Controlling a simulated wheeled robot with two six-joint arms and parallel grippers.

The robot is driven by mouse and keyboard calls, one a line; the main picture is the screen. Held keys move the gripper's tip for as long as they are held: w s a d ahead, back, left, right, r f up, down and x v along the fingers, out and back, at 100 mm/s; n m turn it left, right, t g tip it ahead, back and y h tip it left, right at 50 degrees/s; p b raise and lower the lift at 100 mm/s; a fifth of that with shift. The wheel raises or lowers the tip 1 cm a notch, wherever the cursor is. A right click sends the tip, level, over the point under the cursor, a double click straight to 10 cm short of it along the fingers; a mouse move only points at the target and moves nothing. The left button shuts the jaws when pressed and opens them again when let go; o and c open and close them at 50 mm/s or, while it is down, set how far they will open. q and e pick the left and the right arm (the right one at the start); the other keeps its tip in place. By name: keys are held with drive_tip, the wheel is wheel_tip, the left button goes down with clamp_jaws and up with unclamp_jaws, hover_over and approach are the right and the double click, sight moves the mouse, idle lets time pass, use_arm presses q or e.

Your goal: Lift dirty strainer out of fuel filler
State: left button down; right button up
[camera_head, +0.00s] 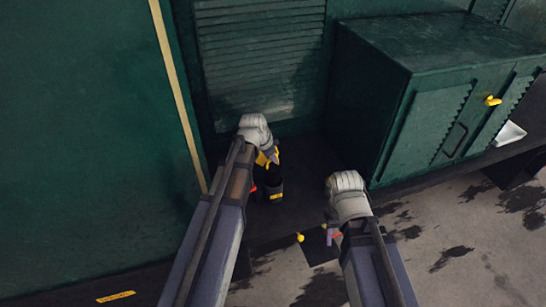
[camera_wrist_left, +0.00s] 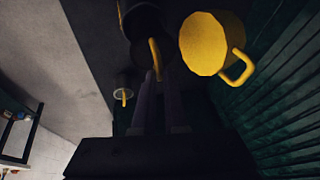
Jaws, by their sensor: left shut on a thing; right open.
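My left gripper (camera_wrist_left: 155,78) is shut on an upright yellow handle (camera_wrist_left: 155,58), which I take to be the dirty strainer's. The dark round shape (camera_wrist_left: 140,22) beyond it is in shadow, so I cannot tell strainer from filler opening, nor how far the strainer is in or out. In the head view, the black fuel filler neck (camera_head: 275,191) with a yellow band stands just beside my left gripper (camera_head: 259,185), whose fingers are mostly hidden. My right gripper (camera_head: 334,236) is open and empty, low at the right, its fingers partly hidden by its wrist.
A yellow cup-shaped part with a side handle (camera_wrist_left: 205,45) is close beside the held handle. A small grey cup with a yellow handle (camera_wrist_left: 123,86) sits on the dark ledge. A green cabinet (camera_head: 425,110) stands right; a louvred green wall (camera_head: 262,60) rises behind.

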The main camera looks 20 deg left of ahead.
use_arm(q)
wheel_tip(320, 180, up, 8)
drive_tip(key=p, duration=0.7)
drive_tip(key=shift+f, duration=0.1)
